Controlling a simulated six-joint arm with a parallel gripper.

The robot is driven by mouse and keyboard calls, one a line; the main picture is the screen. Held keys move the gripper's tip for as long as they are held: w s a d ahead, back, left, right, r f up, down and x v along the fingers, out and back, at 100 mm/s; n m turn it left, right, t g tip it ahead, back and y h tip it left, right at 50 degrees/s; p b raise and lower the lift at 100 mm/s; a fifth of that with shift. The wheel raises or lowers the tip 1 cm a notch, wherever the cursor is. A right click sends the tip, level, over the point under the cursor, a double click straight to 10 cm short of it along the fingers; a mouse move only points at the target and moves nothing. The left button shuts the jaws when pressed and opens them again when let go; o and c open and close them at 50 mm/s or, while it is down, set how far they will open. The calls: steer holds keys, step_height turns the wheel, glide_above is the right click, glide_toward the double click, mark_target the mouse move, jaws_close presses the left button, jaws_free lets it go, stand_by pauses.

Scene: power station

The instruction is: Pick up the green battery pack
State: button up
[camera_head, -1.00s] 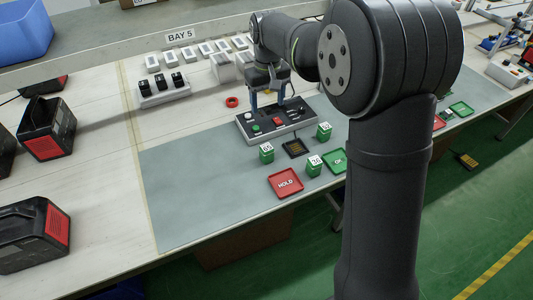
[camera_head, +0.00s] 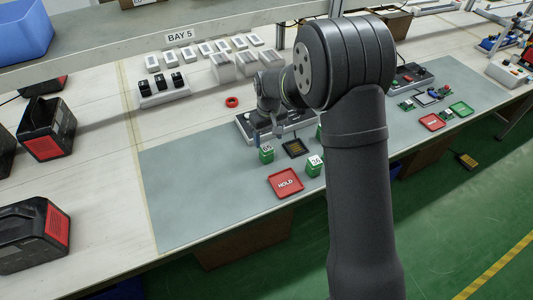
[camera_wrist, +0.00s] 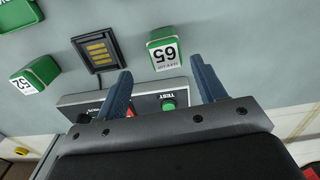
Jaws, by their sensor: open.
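Several green battery packs with white number labels stand on the grey mat. A pack labelled 52 (camera_wrist: 36,76) is farther left in the wrist view. Another pack (camera_head: 314,166) stands by the red tray, and one (camera_head: 319,133) is mostly hidden by my arm. My gripper (camera_wrist: 161,68) is open, with nothing between its fingers. In the head view it is just behind the left pack, partly hidden.
A dark socket with gold contacts (camera_wrist: 98,52) lies beside pack 65. The tester box (camera_wrist: 168,104) with a green button sits under my fingers. A red HOLD tray (camera_head: 286,183) lies in front. The mat's left side is clear.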

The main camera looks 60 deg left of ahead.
mark_target(267, 147)
steer(key=f, duration=0.7)
steer(key=shift+s+f, duration=0.1)
steer(key=shift+s, duration=0.3)
steer(key=shift+c, duration=0.4)
steer(key=c, duration=1.1)
